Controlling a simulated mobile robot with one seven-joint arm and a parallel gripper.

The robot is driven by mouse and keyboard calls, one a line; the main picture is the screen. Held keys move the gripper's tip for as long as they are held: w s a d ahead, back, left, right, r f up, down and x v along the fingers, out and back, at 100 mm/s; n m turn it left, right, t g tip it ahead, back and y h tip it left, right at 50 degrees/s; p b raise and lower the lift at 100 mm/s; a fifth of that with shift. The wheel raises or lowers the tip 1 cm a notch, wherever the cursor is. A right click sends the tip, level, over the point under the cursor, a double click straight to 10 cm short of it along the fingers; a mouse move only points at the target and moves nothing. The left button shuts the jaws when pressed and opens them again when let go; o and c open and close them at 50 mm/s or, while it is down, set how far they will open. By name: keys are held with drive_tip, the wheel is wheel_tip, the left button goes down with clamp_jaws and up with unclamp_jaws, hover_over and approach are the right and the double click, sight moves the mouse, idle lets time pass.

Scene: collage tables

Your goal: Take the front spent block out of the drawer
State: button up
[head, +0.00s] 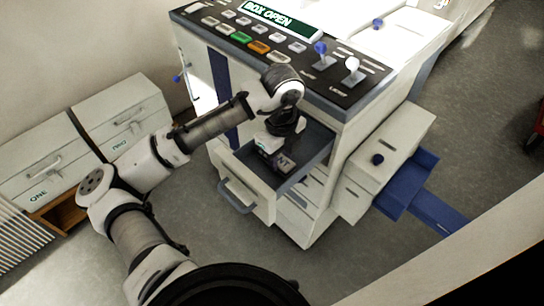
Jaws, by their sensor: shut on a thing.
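The drawer (236,190) of the white machine is pulled open, and its dark inside shows. A dark block (286,163) with pale letters, of which "NT" can be read, is in the drawer near its front. My gripper (274,153) reaches down into the drawer and is shut on this spent block. The fingers and part of the block are hidden by my wrist. I cannot tell whether the block is lifted off the drawer floor. No second block can be made out.
The machine's top panel (290,54) has several coloured buttons, levers and a "BOX OPEN" sign. A drawer handle (238,197) sticks out in front. White cabinets (120,110) stand at left. A blue tray (410,185) lies at right. The floor in front is mostly clear.

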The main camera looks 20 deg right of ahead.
drive_tip(key=shift+w+d, duration=0.2)
drive_tip(key=shift+d, duration=0.3)
drive_tip(key=shift+w+d, duration=0.15)
drive_tip(key=shift+d, duration=0.3)
drive_tip(key=o, duration=1)
drive_tip(key=shift+o, duration=0.2)
wheel_tip(320, 180, up, 14)
drive_tip(key=shift+f, duration=0.1)
